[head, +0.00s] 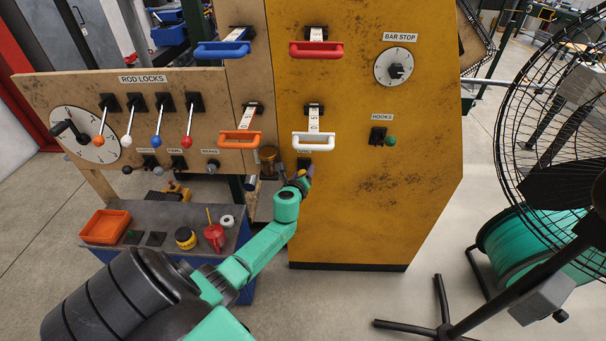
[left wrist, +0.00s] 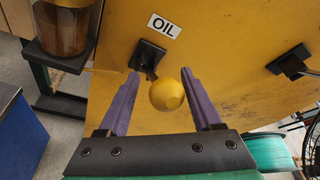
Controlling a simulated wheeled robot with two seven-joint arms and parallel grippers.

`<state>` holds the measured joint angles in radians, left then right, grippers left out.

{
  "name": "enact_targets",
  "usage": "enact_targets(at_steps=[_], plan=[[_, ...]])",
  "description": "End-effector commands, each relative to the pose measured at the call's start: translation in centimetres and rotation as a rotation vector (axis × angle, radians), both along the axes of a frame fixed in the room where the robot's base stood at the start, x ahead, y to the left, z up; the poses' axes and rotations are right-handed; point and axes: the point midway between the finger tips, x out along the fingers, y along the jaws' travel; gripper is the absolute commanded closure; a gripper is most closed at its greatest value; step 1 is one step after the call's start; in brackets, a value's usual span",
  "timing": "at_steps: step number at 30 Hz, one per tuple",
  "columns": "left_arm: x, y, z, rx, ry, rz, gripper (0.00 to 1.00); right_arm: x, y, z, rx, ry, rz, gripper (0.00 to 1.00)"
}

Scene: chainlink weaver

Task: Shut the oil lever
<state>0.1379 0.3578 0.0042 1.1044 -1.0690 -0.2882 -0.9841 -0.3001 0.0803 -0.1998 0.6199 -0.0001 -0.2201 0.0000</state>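The oil lever (left wrist: 167,94) has a yellow ball knob on a short dark stem. It comes out of a black mount (left wrist: 148,56) on the yellow panel, under a white OIL label (left wrist: 164,25). My left gripper (left wrist: 160,76) is open, with one purple finger on each side of the knob and a visible gap to both. In the head view my left gripper (head: 302,177) is at the panel's lower left, and it and the arm mostly hide the lever. My right gripper is in neither view.
White (head: 315,141) and orange (head: 240,139) handles sit above my left gripper. A small green-knobbed HOOKS lever (head: 390,141) is to the right. A jar of brown liquid (left wrist: 62,28) stands left of the panel. A fan (head: 560,120) stands at the right.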

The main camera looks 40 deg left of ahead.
Motion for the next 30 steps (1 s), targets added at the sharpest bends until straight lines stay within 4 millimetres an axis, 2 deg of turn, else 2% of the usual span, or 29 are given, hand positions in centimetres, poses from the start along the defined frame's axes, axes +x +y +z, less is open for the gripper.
enact_targets(at_steps=[8,17,24,30], plan=[[-1.0,-0.5,0.2,-0.002,0.005,-0.002,0.34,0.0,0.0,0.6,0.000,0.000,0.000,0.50],[-5.7,-2.9,2.0,-0.002,0.006,-0.002,0.34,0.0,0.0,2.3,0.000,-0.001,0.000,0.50],[-10.5,-5.4,3.7,-0.002,0.006,-0.002,0.34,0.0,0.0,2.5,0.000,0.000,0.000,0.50],[-12.2,-6.2,4.5,-0.002,0.003,-0.001,0.34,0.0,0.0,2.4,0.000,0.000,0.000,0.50]])
